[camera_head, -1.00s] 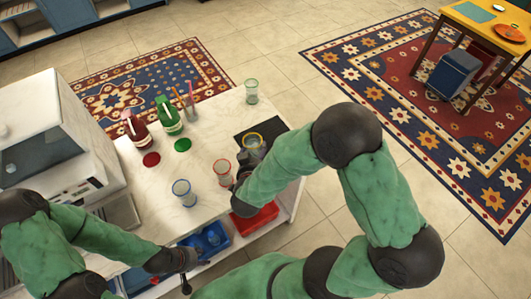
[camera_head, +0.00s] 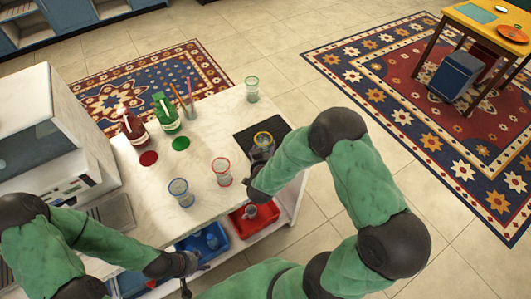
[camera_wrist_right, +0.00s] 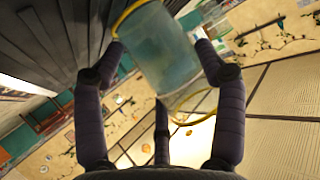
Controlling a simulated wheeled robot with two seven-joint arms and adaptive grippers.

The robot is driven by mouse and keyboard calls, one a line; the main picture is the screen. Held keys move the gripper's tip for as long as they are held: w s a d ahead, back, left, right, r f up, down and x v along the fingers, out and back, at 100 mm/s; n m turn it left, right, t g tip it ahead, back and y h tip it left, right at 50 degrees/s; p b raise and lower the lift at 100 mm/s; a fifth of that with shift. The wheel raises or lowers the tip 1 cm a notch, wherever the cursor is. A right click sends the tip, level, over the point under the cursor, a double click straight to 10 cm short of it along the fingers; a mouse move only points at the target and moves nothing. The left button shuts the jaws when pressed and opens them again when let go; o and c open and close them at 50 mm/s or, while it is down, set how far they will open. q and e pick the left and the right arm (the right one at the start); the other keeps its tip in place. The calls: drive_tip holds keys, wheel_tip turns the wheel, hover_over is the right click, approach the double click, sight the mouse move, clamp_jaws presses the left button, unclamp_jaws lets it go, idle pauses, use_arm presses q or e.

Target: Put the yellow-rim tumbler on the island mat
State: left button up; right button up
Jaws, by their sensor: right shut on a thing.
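The yellow-rim tumbler (camera_head: 263,137) is at the black island mat (camera_head: 246,137), at the right end of the counter. I cannot tell whether its base touches the mat. My right gripper (camera_head: 255,160) is shut on it, partly hidden by my own wrist. In the right wrist view the clear tumbler (camera_wrist_right: 165,48) sits between the dark fingers of my right gripper (camera_wrist_right: 160,62), tilted in the picture. My left gripper (camera_head: 194,272) is empty, fingers apart, at the counter's front edge, away from the tumbler.
A red-rim tumbler (camera_head: 222,172) and a blue-rim tumbler (camera_head: 181,192) stand left of the mat; a green-rim one (camera_head: 252,89) stands behind it. Red (camera_head: 254,219) and blue (camera_head: 204,243) bins sit below.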

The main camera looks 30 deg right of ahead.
drive_tip(key=shift+f, duration=0.15)
drive_tip(key=o, duration=1.2)
drive_tip(key=shift+c, duration=0.2)
drive_tip(key=shift+s+a+r, duration=0.2)
drive_tip(key=shift+s+r, duration=0.05)
drive_tip(key=shift+r, duration=0.05)
drive_tip(key=p+v, duration=0.3)
drive_tip(key=v, duration=0.8)
drive_tip(key=shift+s, duration=0.15)
